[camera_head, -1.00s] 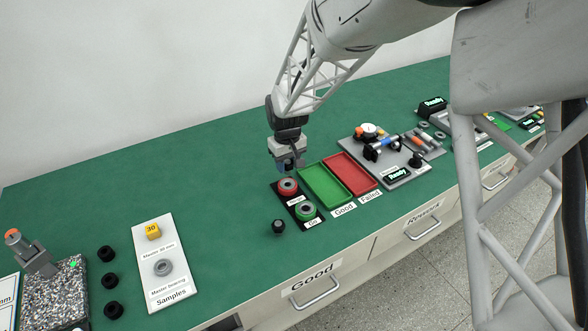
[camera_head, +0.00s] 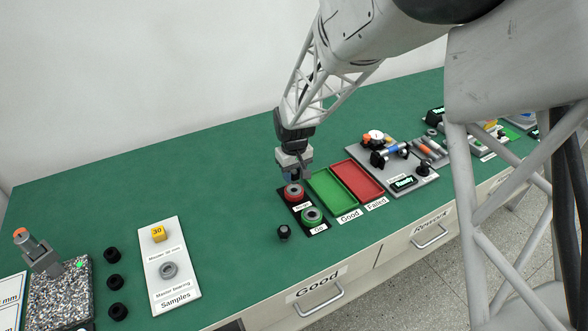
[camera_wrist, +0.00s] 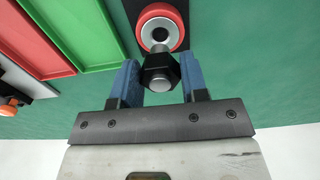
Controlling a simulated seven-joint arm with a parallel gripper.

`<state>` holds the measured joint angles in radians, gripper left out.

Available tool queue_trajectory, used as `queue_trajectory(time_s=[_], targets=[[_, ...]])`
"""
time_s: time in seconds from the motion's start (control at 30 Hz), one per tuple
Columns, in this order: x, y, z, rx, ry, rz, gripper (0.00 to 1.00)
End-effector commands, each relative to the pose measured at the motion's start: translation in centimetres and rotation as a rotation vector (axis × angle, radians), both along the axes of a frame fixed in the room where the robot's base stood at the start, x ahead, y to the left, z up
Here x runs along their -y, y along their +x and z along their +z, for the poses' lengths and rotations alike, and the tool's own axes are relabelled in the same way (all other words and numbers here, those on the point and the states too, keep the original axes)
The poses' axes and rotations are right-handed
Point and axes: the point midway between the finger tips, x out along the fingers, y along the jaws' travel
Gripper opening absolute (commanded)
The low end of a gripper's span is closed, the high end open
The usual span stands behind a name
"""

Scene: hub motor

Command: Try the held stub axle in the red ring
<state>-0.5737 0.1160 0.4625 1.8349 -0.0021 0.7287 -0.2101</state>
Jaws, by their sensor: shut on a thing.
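The axle's far end overlaps the near edge of the opening of the red ring (camera_wrist: 178,17). I cannot tell whether it has entered the hole.
A green tray (camera_head: 331,196) labelled Good and a red tray (camera_head: 358,181) labelled Failed lie right of the rings. A black knob-like part (camera_head: 284,232) stands in front of the ring plate. The green bench (camera_head: 220,180) left of the rings is clear.

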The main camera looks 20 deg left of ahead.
Motion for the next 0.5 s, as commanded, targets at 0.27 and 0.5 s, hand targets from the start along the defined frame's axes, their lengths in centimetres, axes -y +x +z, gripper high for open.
queue_trajectory(time_s=[0.27,0.5], targets=[[0.0,0.0,-1.6,0.0,0.0,0.0,0.1],[0.0,0.0,-2.1,0.001,0.001,0.0,0.1]])
